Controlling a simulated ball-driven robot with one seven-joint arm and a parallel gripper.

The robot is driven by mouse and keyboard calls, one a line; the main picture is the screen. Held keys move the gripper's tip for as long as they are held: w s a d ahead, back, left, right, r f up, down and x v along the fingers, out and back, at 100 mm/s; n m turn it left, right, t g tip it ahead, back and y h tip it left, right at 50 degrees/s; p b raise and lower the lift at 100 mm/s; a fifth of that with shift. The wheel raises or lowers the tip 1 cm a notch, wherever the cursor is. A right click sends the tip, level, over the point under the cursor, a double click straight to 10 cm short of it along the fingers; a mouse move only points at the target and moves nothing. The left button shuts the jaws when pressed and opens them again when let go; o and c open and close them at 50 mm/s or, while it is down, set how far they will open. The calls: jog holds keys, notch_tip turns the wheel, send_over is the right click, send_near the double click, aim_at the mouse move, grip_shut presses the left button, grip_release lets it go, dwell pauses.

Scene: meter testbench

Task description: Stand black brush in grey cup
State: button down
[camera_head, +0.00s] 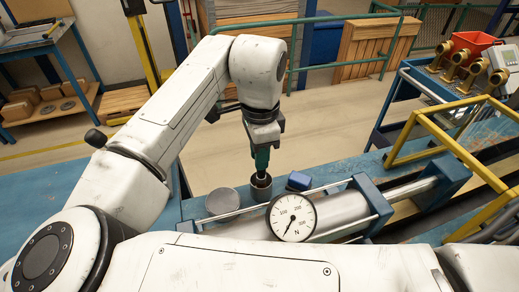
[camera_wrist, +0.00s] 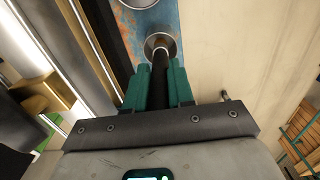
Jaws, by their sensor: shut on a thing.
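The grey cup (camera_head: 261,192) stands upright on the blue bench, behind the dial gauge. My gripper (camera_head: 261,160) points down just above the cup. In the wrist view the green fingers of my gripper (camera_wrist: 158,85) are shut on the black brush (camera_wrist: 159,72), one finger on each side. The brush's far end reaches the mouth of the cup (camera_wrist: 151,41). It appears to be inside the rim, but its depth and whether it touches the bottom are hidden. The brush looks roughly upright in the head view.
A round grey disc-like object (camera_head: 222,201) is close left of the cup, and a blue block (camera_head: 299,181) is close right. The dial gauge (camera_head: 292,217) and metal cylinder (camera_head: 345,211) are in front. A yellow frame (camera_head: 420,125) stands at right.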

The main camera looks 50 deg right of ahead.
jog(key=shift+f, duration=0.2)
jog(key=c, duration=0.9)
grip_release()
notch_tip(320, 180, up, 11)
jog(key=shift+f+b, duration=0.1)
jog(key=shift+b, duration=0.2)
dwell(0.5)
